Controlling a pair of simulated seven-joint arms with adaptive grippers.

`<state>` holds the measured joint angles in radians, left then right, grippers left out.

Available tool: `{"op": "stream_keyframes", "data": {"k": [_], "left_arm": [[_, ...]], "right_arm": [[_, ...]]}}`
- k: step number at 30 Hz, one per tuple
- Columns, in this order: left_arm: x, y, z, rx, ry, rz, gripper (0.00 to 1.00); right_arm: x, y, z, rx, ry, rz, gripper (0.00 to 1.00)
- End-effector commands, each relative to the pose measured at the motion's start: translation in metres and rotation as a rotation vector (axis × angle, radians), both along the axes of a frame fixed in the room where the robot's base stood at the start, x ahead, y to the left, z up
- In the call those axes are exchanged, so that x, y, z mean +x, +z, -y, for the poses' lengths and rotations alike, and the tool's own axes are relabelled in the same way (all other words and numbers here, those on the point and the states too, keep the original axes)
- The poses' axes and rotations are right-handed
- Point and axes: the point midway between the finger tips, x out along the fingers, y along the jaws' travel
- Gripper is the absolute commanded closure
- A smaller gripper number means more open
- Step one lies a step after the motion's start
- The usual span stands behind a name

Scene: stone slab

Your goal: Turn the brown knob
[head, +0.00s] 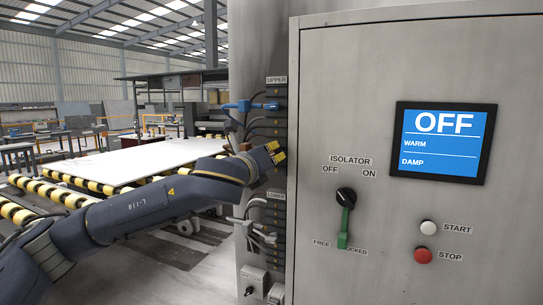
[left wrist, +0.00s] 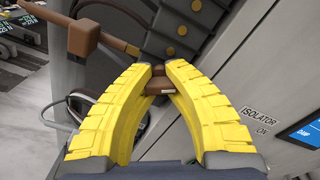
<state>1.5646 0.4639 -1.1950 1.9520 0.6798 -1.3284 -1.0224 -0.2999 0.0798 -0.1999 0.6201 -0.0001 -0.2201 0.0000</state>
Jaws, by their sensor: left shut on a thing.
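My left gripper (head: 274,151) reaches the narrow dark strip of blocks at the left side of the grey cabinet, between the UPPER and LOWER labels. In the left wrist view its two yellow fingers (left wrist: 159,70) close in on a small brown piece (left wrist: 158,84), which I take for the brown knob. The fingers hide part of it, and its turn angle cannot be told. In the head view the gripper hides it. A larger brown T-shaped handle (left wrist: 84,38) sticks out at the upper left of the wrist view, apart from the fingers. My right gripper is not in view.
A blue handle (head: 243,106) juts out left of the strip, above my gripper. Cables hang beside the strip.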

Motion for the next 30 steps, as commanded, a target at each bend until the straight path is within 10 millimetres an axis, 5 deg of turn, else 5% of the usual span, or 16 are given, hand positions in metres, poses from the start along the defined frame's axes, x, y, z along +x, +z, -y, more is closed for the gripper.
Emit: {"op": "stream_keyframes", "data": {"k": [13, 30], "left_arm": [[-0.0023, -0.0099, 0.0049, 0.263, -0.015, 0.098, 1.0], [-0.0015, -0.0114, 0.0042, 0.335, -0.014, 0.13, 1.0]], "right_arm": [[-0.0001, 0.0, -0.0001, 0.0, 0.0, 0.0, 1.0], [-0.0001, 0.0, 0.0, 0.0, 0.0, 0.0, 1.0]]}}
